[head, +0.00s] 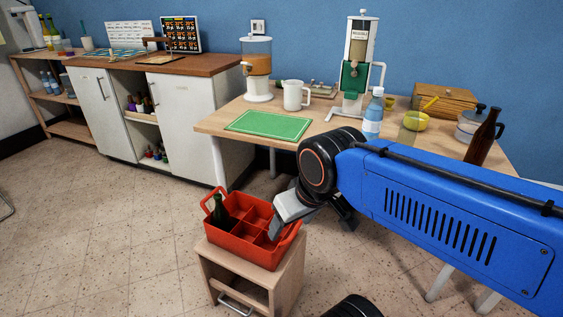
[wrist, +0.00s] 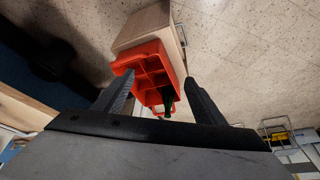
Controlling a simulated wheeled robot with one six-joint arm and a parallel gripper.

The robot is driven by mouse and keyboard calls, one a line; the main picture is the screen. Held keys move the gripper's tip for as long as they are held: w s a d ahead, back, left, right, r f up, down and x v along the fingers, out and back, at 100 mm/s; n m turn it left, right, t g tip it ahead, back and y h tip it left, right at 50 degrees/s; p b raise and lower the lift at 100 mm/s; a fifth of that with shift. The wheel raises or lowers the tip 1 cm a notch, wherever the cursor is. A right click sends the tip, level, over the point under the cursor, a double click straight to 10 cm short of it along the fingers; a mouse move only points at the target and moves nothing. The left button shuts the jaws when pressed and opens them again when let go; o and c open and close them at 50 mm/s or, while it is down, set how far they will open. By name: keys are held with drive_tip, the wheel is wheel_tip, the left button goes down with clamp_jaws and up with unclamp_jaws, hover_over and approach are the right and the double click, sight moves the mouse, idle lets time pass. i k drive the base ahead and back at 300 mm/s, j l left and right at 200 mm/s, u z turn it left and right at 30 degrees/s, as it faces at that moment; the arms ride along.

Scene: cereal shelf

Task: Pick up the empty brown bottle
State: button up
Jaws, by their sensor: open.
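The brown bottle (head: 484,138) stands upright at the right end of the wooden table, partly behind my blue arm; its lower part is hidden. It does not show in the wrist view. My gripper (head: 277,226) is over the red crate in the head view, well left of and below the bottle. In the wrist view my gripper (wrist: 158,84) is open, with its two fingers apart and nothing held between them.
The red divided crate (head: 237,244) stands on a small wooden cabinet (head: 286,277) with a dark green bottle (head: 219,211) in it.

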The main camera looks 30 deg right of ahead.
sight(481, 143)
drive_tip(key=z, duration=2.1)
